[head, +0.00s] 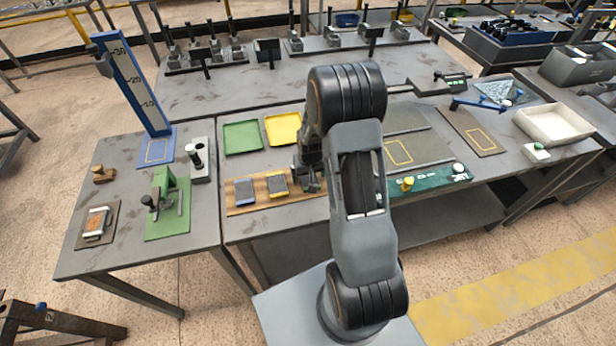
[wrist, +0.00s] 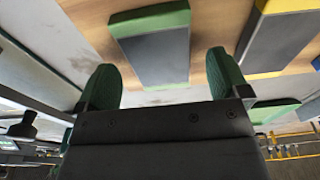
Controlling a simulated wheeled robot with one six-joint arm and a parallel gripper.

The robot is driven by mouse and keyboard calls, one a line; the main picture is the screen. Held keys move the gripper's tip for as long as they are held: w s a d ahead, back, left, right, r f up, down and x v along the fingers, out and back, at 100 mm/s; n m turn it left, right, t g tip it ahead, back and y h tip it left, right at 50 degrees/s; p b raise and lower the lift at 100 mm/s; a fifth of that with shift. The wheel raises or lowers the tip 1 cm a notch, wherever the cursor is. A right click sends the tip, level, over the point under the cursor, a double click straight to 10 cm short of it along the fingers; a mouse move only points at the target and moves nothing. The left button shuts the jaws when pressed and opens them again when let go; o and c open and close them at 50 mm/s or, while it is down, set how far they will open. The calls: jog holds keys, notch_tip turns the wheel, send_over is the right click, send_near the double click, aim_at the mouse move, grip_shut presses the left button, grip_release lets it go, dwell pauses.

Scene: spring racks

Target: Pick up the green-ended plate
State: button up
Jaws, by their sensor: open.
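The green-ended plate (wrist: 155,58) shows in the wrist view as a dark grey slab with green ends, lying on the wooden board (wrist: 213,80). My gripper (wrist: 161,75) is open, and its two green-padded fingers appear on either side of the plate's near end. The fingers look apart from the plate; how far they are above it I cannot tell. In the head view my gripper (head: 309,182) is over the right part of the wooden board (head: 240,210), and my arm hides most of the plate there.
A yellow-ended plate (head: 276,184) lies close to the left of my gripper, with a blue-ended plate (head: 244,190) beyond it. Behind are a green tray (head: 242,137) and a yellow tray (head: 283,129). A green panel with a yellow knob (head: 407,184) is to the right.

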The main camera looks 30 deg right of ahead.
jog(key=shift+w+f, duration=0.1)
jog(key=shift+f, duration=0.45)
jog(key=shift+c, duration=0.2)
jog(key=c, duration=1.4)
jog(key=shift+r, duration=0.1)
jog(key=shift+c, duration=0.3)
